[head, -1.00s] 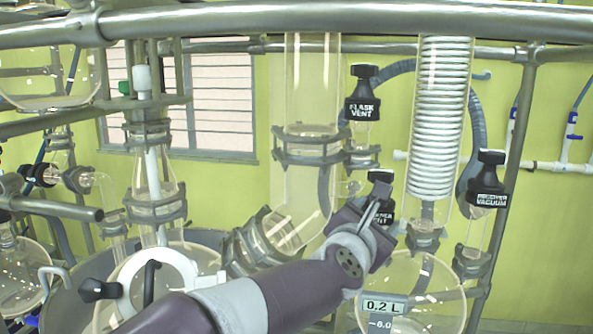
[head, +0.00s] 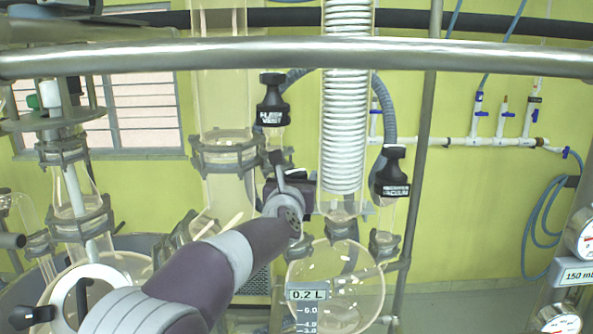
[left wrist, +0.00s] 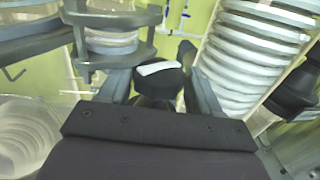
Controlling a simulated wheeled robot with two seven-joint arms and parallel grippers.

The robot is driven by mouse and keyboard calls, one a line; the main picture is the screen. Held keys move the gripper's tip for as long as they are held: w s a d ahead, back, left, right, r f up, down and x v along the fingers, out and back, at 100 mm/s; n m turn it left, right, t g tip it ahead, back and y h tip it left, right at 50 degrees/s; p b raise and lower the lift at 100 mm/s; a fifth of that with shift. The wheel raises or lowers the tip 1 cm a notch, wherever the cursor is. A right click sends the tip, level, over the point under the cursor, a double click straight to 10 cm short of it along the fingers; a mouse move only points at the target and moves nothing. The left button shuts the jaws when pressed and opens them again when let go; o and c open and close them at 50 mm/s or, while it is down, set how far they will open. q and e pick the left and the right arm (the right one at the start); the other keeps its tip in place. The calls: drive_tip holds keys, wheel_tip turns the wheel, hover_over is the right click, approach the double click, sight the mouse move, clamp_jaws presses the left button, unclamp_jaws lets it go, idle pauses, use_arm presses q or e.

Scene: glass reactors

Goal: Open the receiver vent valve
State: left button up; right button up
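My left gripper (head: 282,180) is at the receiver vent valve, below the flask vent valve and left of the white coil. In the head view it covers most of that valve's black knob, and the label is hidden. In the left wrist view the black knob (left wrist: 160,84), with a white patch on top, sits between the two fingers of my left gripper (left wrist: 160,80). The fingers are apart, one on each side of it. Contact with the knob is not clear. My right gripper is not in view.
The flask vent valve (head: 272,100) is just above my gripper. The receiver vacuum valve (head: 391,172) stands to the right. A metal rail (head: 300,58) crosses in front.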

use_arm(q)
drive_tip(key=shift+w+a+f, duration=0.15)
drive_tip(key=shift+w, duration=0.25)
drive_tip(key=c, duration=0.7)
drive_tip(key=shift+r+n+y+p, duration=0.2)
drive_tip(key=shift+n+y+p, duration=0.3)
drive_tip(key=shift+y+p, duration=0.35)
drive_tip(key=shift+n+y+p, duration=0.65)
drive_tip(key=shift+n+y, duration=0.05)
drive_tip(key=shift+y, duration=0.35)
drive_tip(key=n+g+y+p, duration=0.1)
drive_tip(key=n+y, duration=0.1)
drive_tip(key=y, duration=0.2)
drive_tip(key=n+g+y+p, duration=0.1)
drive_tip(key=n+y, duration=0.2)
drive_tip(key=shift+s+f+y, duration=0.1)
drive_tip(key=shift+y, duration=0.3)
drive_tip(key=shift+n, duration=0.3)
drive_tip(key=o, duration=0.7)
drive_tip(key=shift+s, duration=0.1)
